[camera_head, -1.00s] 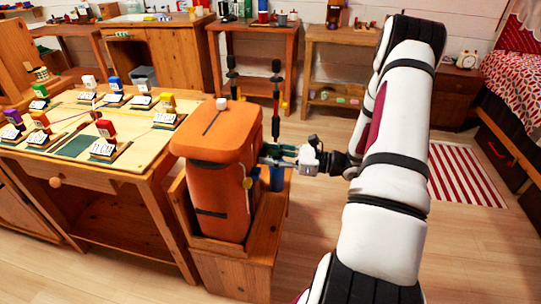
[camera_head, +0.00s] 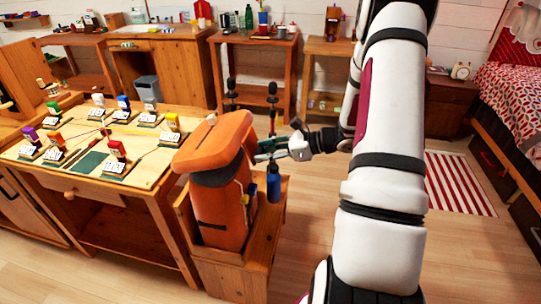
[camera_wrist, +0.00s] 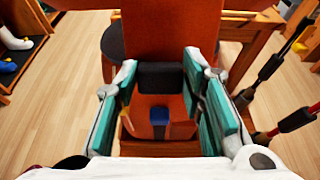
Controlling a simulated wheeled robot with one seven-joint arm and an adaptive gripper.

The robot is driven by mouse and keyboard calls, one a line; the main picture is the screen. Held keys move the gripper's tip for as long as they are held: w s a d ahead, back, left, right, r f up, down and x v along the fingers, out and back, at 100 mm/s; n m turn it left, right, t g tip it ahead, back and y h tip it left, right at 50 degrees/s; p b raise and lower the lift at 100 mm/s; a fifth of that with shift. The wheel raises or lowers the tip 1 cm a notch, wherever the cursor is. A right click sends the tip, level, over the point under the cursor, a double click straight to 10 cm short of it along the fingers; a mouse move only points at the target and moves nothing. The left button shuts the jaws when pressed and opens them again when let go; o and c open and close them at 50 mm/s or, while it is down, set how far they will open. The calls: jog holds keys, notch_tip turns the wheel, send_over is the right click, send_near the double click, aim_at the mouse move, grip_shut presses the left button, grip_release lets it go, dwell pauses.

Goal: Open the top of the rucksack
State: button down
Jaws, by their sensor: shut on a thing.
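The orange rucksack (camera_head: 222,205) stands upright in a wooden box seat (camera_head: 240,270). Its orange lid (camera_head: 212,143) is tilted, with the side toward my gripper raised above the body. My gripper (camera_head: 268,153) is at the right edge of the lid, its teal fingers pointing left. In the wrist view, the lid (camera_wrist: 165,35) fills the top centre, and a black tab (camera_wrist: 160,76) at its lower edge lies between the fingers. My gripper is shut on the lid's edge there; the exact contact is partly hidden. A blue bottle (camera_head: 273,181) sits at the rucksack's right side.
A wooden table (camera_head: 150,183) with several small coloured figures stands close on the left. Two trekking poles (camera_head: 272,105) rise behind the rucksack. The floor to the right is clear up to a red-striped rug (camera_head: 458,183).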

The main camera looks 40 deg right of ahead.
aim_at(244, 135)
jog(key=r+g+p, duration=0.1)
jog(key=r+p, duration=0.1)
jog(key=r, duration=0.1)
jog(key=w+a+r+g+h+p, duration=0.1)
jog(key=r+p, duration=0.1)
jog(key=r+g+h+p, duration=0.1)
jog(key=r+p, duration=0.1)
jog(key=r, duration=0.1)
jog(key=shift+w+a+r, duration=0.35)
jog(key=shift+w+a, duration=0.05)
jog(key=w+r+p, duration=0.1)
jog(key=w+a+r+g+h+p, duration=0.1)
jog(key=r, duration=0.1)
jog(key=w+a+r+g+h+p, duration=0.1)
jog(key=r+p, duration=0.1)
jog(key=shift+w+a+r, duration=0.1)
jog(key=shift+w+a, duration=0.1)
jog(key=shift+a, duration=0.05)
jog(key=w+a+r+g+h+b, duration=0.3)
jog(key=w+a+r+g+b, duration=0.1)
jog(key=w+a, duration=0.5)
jog(key=shift+w+r+b, duration=0.6)
jog(key=shift+w+r, duration=0.7)
jog(key=shift+r, duration=0.1)
jog(key=c, duration=1)
grip_release()
jog(key=shift+f, duration=0.1)
jog(key=shift+c, duration=0.2)
jog(key=shift+d, duration=0.1)
